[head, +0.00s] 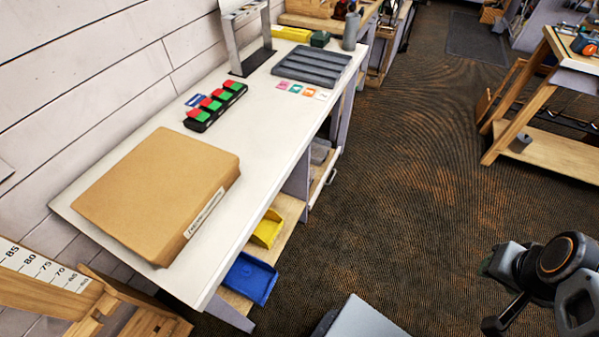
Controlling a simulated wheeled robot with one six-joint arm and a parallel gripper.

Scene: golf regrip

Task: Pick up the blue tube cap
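I cannot make out a blue tube cap in the head view. The blue things I can see are a blue open bin (250,278) on the low shelf under the white bench and a small blue label (196,100) lying on the bench top. Part of my arm shows at the lower right, over the dark floor and apart from the bench. I cannot make out gripper fingers there.
The white bench (150,130) carries a cardboard box (160,190), a black strip with red and green blocks (215,106), a grey ribbed tray (312,67) and small coloured tags (295,89). A yellow bin (267,229) sits below. A wooden table (545,150) stands right. Floor between is clear.

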